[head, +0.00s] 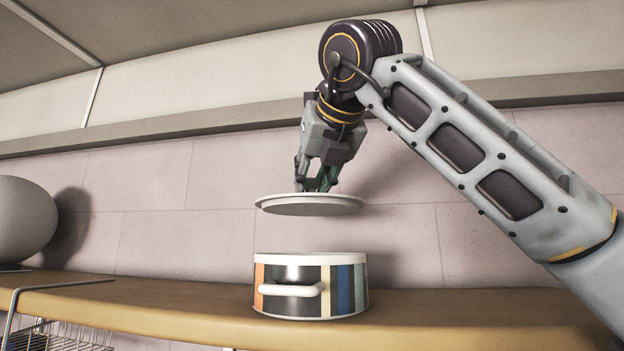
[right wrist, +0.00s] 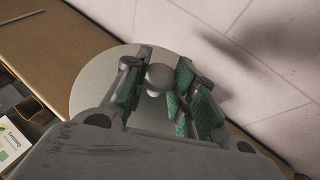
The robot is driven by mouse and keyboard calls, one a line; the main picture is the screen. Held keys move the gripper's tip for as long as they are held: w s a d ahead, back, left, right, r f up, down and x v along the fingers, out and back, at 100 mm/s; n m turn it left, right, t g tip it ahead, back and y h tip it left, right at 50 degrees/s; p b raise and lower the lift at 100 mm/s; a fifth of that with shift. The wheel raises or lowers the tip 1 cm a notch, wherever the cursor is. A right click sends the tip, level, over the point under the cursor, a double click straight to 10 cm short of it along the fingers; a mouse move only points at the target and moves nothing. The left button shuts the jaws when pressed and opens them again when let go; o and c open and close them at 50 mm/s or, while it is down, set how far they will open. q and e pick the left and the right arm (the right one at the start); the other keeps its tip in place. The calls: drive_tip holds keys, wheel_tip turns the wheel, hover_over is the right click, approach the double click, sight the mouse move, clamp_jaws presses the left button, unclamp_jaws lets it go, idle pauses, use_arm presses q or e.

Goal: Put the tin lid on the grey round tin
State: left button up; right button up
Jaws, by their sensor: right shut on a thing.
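The round tin (head: 338,290) stands upright on the wooden shelf in the head view. It has dark grey and coloured vertical stripes, a white rim and a white side handle. My right gripper (head: 317,183) is shut on the knob of the pale grey tin lid (head: 308,205) and holds the lid nearly level above the tin, with a clear gap between them. In the right wrist view the lid (right wrist: 88,92) lies under my right gripper (right wrist: 162,82), its green finger pads on either side of the round knob (right wrist: 159,76). My left gripper is not in view.
The wooden shelf (head: 180,306) is clear on both sides of the tin. A tiled wall (head: 150,195) rises close behind it. A large rounded grey object (head: 22,220) stands at the far left, and a wire basket (head: 60,338) shows at the lower left.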

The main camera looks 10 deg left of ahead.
sight(316, 207)
drive_tip(key=shift+f, duration=0.2)
drive_tip(key=shift+f, duration=1.85)
drive_tip(key=shift+f+b, duration=1.1)
drive_tip(key=shift+f, duration=0.05)
drive_tip(key=shift+f+b, duration=0.75)
drive_tip(key=o, duration=1)
drive_tip(key=shift+s+d+r, duration=0.1)
drive_tip(key=shift+s, duration=0.05)
drive_tip(key=v, duration=1.1)
drive_tip(key=shift+s+d+r, duration=0.15)
drive_tip(key=shift+s, duration=0.15)
